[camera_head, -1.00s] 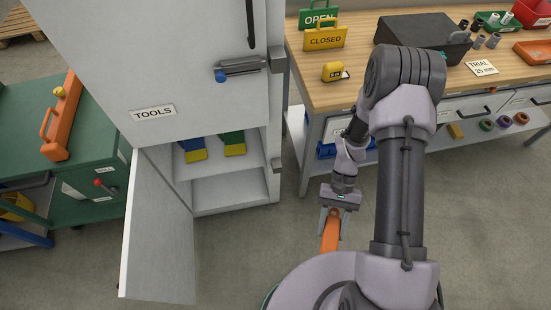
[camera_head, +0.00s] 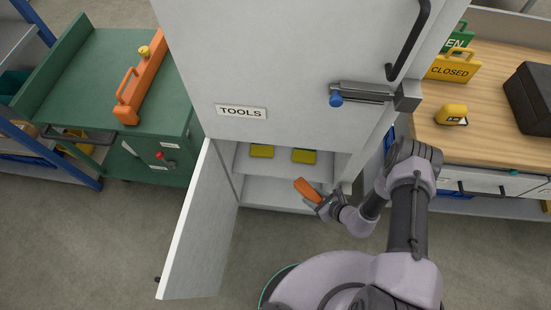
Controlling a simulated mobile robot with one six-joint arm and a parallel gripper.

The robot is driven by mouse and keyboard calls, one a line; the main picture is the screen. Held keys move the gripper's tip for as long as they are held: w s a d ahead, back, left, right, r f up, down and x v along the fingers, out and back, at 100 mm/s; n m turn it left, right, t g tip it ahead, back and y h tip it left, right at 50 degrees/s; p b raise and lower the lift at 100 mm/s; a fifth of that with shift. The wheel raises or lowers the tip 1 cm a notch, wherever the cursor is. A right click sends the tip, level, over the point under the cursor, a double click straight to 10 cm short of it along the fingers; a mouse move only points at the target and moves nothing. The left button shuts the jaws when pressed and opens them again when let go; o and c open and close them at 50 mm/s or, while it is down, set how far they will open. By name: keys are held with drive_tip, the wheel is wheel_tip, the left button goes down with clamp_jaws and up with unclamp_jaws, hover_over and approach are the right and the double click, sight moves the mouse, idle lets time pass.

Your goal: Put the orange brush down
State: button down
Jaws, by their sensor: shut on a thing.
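My gripper (camera_head: 321,203) is shut on the orange brush (camera_head: 307,190). It holds the brush in front of the open lower part of the grey tools cabinet (camera_head: 330,125), near its right side. The brush points up and left, toward the shelf opening. Whether the brush touches a shelf I cannot tell. The inner shelf (camera_head: 275,168) holds two yellow-ended things (camera_head: 262,151) at its back. The bare lower shelf (camera_head: 270,195) shows beneath, partly hidden by my gripper on the right.
The cabinet's lower door (camera_head: 196,235) stands open to the left. A green cart (camera_head: 95,90) with an orange tool is at left. The wooden workbench (camera_head: 480,125) is at right, with signs, a yellow tape measure (camera_head: 452,112) and a dark box. Floor in front is clear.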

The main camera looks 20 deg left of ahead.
sight(300, 179)
drive_tip(key=shift+m, duration=0.3)
drive_tip(key=w+a+b, duration=0.2)
drive_tip(key=w+a, duration=0.1)
drive_tip(key=a, duration=0.2)
drive_tip(key=w+a+b, duration=0.2)
drive_tip(key=w+a, duration=0.1)
drive_tip(key=a, duration=0.2)
drive_tip(key=w+a+b, duration=0.1)
drive_tip(key=w+a, duration=0.2)
drive_tip(key=a, duration=0.2)
drive_tip(key=shift+w+f+b, duration=0.35)
drive_tip(key=shift+f+b, duration=0.05)
wheel_tip(300, 179, down, 4)
drive_tip(key=b, duration=0.2)
drive_tip(key=shift+r+b, duration=0.15)
drive_tip(key=shift+b, duration=0.15)
drive_tip(key=shift+r, duration=0.15)
drive_tip(key=c, duration=0.8)
unclamp_jaws()
drive_tip(key=shift+o, duration=0.2)
drive_tip(key=shift+p, duration=0.3)
drive_tip(key=p+v, duration=0.5)
drive_tip(key=v, duration=0.7)
drive_tip(key=shift+s+p, duration=0.2)
drive_tip(key=shift+p, duration=0.2)
